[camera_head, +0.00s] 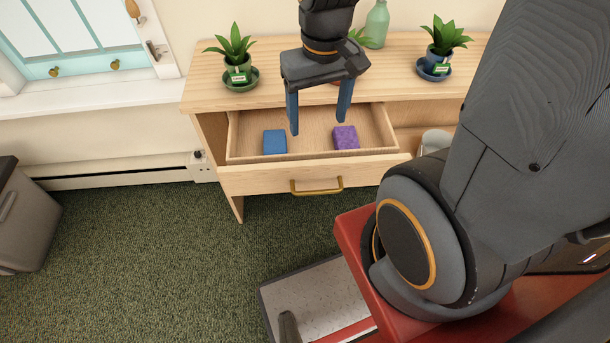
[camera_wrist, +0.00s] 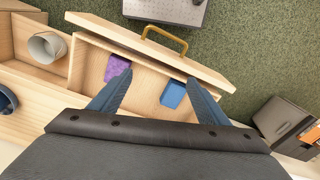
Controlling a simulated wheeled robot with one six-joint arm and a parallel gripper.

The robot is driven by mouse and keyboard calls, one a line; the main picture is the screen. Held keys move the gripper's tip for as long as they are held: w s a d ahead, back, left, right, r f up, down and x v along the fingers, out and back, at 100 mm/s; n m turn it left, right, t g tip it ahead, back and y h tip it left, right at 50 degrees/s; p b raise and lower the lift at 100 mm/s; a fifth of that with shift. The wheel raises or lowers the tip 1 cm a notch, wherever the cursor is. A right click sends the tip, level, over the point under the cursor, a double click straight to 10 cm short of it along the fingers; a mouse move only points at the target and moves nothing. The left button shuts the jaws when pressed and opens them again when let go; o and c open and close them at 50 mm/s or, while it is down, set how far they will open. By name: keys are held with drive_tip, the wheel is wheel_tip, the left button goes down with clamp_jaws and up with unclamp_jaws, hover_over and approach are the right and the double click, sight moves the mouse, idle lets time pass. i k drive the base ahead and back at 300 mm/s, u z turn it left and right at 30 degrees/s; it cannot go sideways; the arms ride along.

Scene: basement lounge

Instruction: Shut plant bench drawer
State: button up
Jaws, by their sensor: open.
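The plant bench (camera_head: 290,88) is light wood and stands against the wall. Its drawer (camera_head: 262,179) is pulled out, with a brass handle (camera_head: 316,186) on the front. A blue item (camera_head: 274,142) and a purple item (camera_head: 345,138) lie inside the drawer, apart from each other. The drawer front (camera_wrist: 148,47), handle (camera_wrist: 165,38), blue item (camera_wrist: 173,94) and purple item (camera_wrist: 117,68) also show in the wrist view. My gripper (camera_head: 320,125) is open and empty, pointing down over the drawer. Its fingers (camera_wrist: 158,95) appear spread in the wrist view; whether they touch anything is unclear.
Potted plants (camera_head: 236,62) (camera_head: 443,50) and a green bottle (camera_head: 377,24) stand on the bench top. A pale pot (camera_head: 435,142) sits in the open compartment right of the drawer. A grey bin (camera_head: 25,215) stands at left. Green carpet (camera_head: 140,255) before the drawer is clear at left.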

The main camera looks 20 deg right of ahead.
sight(311, 140)
drive_tip(key=z, duration=1)
drive_tip(key=k, duration=1.05)
drive_tip(key=u, duration=1)
